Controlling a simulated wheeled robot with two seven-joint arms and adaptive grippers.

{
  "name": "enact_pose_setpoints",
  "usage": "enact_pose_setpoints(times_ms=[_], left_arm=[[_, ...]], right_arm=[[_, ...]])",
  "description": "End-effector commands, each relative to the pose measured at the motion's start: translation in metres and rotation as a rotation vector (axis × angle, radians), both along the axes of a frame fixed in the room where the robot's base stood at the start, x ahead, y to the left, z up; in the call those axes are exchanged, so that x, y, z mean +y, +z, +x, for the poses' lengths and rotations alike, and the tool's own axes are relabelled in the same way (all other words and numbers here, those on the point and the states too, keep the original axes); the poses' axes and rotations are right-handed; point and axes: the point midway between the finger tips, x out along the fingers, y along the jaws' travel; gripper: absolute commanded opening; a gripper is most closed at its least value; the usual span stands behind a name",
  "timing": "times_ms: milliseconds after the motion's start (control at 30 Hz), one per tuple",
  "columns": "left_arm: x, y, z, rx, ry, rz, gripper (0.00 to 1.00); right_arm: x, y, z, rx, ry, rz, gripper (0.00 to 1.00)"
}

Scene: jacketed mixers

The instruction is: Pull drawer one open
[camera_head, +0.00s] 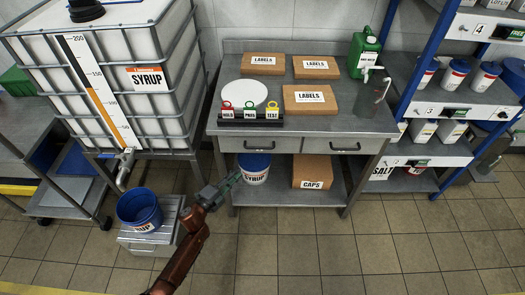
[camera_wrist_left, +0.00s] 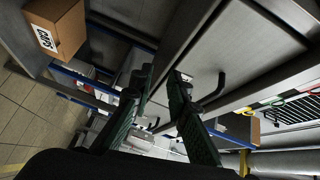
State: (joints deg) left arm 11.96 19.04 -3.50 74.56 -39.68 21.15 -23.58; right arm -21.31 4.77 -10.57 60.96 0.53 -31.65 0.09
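The steel workbench has two closed drawers side by side under its top. The left drawer (camera_head: 233,145) has a dark bar handle (camera_head: 257,147); the right drawer (camera_head: 320,146) has a similar handle (camera_head: 345,149). No drawer number is readable. My left gripper (camera_head: 233,180) is low in front of the left drawer, near the lower shelf. In the left wrist view its green fingers (camera_wrist_left: 162,75) are apart with nothing between them. A dark drawer handle (camera_wrist_left: 216,88) shows just right of the fingers, apart from their tips. My right gripper is not in view.
Below are a syrup bucket (camera_head: 256,169) and a caps box (camera_head: 312,172). A blue bucket (camera_head: 139,208) stands on a metal step (camera_head: 150,240), left of my forearm. Tags (camera_head: 250,114) and label boxes (camera_head: 310,98) sit on the benchtop. Front-right floor is clear.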

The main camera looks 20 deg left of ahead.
Motion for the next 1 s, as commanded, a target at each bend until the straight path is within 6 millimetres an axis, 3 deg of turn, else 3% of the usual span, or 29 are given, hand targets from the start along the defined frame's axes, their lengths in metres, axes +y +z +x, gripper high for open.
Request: enact_pose_setpoints(times_ms=[100,200,267,700,1000], left_arm=[[-0.029,0.056,0.018,-0.169,-0.098,0.126,0.15],[-0.042,0.086,0.022,-0.248,-0.140,0.187,0.15],[-0.047,0.095,0.024,-0.271,-0.150,0.205,0.15],[-0.078,0.106,0.077,-0.277,-0.154,0.207,0.15],[-0.086,0.109,0.090,-0.275,-0.154,0.208,0.15]], right_arm=[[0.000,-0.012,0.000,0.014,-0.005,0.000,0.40],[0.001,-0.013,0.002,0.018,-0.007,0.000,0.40],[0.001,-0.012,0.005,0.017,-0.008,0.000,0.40],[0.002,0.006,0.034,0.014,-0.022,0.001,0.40],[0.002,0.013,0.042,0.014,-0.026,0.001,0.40]])
